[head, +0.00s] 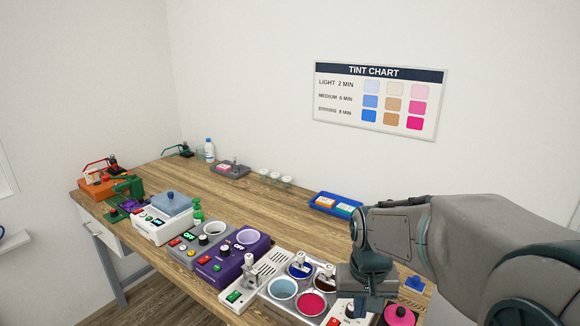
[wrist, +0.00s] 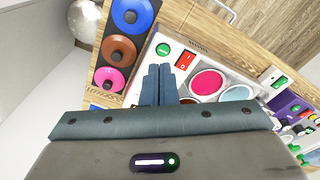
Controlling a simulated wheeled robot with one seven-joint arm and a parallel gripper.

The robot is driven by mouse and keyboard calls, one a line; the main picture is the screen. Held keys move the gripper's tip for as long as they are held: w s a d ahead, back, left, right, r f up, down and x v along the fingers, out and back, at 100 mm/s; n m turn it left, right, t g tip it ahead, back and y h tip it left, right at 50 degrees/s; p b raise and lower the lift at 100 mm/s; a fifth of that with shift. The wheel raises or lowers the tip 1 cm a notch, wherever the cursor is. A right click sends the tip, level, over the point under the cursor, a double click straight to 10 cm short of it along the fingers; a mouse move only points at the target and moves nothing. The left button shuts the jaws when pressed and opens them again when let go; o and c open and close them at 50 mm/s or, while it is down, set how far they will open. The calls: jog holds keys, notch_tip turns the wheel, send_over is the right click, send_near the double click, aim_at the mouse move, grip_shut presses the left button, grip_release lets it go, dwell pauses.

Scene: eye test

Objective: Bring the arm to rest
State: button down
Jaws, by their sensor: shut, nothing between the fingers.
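My arm (head: 440,235) reaches in from the right over the right end of the wooden table (head: 265,205). My gripper (head: 366,300) points down there, beside a device with several tinted wells. In the wrist view my gripper (wrist: 158,85) has its two fingers together, with nothing between them. The fingers overlap the edge of the white control panel in that picture. I cannot tell whether the fingertips touch anything below.
The well device (head: 311,303) holds red, blue and brown tints. Round lids in blue, brown and pink (wrist: 111,80) lie in a row beside it. A purple device (head: 232,262) and a blue tray (head: 336,203) stand on the table. The table's back middle is mostly clear.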

jog(key=s+r+n+t, duration=0.1)
jog(key=s+r, duration=0.3)
jog(key=s, duration=0.7)
jog(key=shift+s+t, duration=0.15)
jog(key=shift+t, duration=0.75)
dwell(6.0)
